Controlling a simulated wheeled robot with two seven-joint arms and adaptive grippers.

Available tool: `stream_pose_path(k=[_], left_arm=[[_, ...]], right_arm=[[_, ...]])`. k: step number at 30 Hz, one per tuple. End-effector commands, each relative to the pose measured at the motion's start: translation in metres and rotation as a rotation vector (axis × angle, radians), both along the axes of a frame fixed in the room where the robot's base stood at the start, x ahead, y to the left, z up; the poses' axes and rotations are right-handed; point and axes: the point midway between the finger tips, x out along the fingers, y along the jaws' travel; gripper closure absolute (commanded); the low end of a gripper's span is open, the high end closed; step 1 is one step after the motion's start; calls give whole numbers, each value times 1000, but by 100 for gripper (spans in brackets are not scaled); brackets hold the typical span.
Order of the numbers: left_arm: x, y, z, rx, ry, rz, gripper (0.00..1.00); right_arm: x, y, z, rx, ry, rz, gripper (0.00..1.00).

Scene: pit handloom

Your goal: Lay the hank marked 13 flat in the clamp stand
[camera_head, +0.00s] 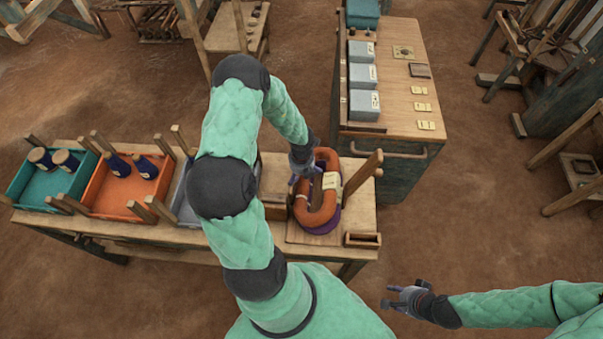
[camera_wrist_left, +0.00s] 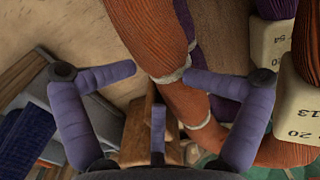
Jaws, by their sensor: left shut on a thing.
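The orange hank (camera_head: 327,205) is a long loop with a pale tag (camera_head: 331,181), over a purple hank (camera_head: 323,228) at the right end of the bench. In the left wrist view the orange hank (camera_wrist_left: 155,35) is large and close, and its tag (camera_wrist_left: 298,122) reads 13 and 20. A tag (camera_wrist_left: 270,45) behind it reads 54. My left gripper (camera_head: 302,172) is shut on the orange hank's left side, near a white tie; its fingers (camera_wrist_left: 160,72) show beside the strand. My right gripper (camera_head: 388,296) is open and empty, over the floor. I cannot make out the clamp stand for sure.
A blue tray (camera_head: 22,199) and an orange tray (camera_head: 97,202) with dark spools stand left on the bench. Wooden posts (camera_head: 362,178) rise near the hanks. A cabinet (camera_head: 392,130) with grey boxes stands behind. Open floor (camera_head: 480,215) lies to the right.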

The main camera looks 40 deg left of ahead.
Motion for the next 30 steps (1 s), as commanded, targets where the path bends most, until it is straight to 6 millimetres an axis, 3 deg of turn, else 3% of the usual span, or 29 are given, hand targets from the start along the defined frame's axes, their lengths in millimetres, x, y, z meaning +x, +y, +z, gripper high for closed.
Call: stream_pose_path(k=[1, 8, 9, 10, 20, 30], left_arm=[[-13, -12, -12, -21, 32, -12, 73], [-14, -12, -11, -20, 34, -12, 72], [-14, -12, -11, -20, 34, -12, 11], [-14, -12, -11, -20, 34, -12, 2], [-13, -11, -3, -19, 34, -9, 0], [-7, -6, 64, -6, 16, -7, 0]], right_arm=[[0, 0, -2, 0, 0, 0, 60], [0, 0, -1, 0, 0, 0, 60], [0, 0, -1, 0, 0, 0, 60], [0, 0, -1, 0, 0, 0, 60], [0, 0, -1, 0, 0, 0, 60], [0, 0, 0, 0, 0, 0, 60]])
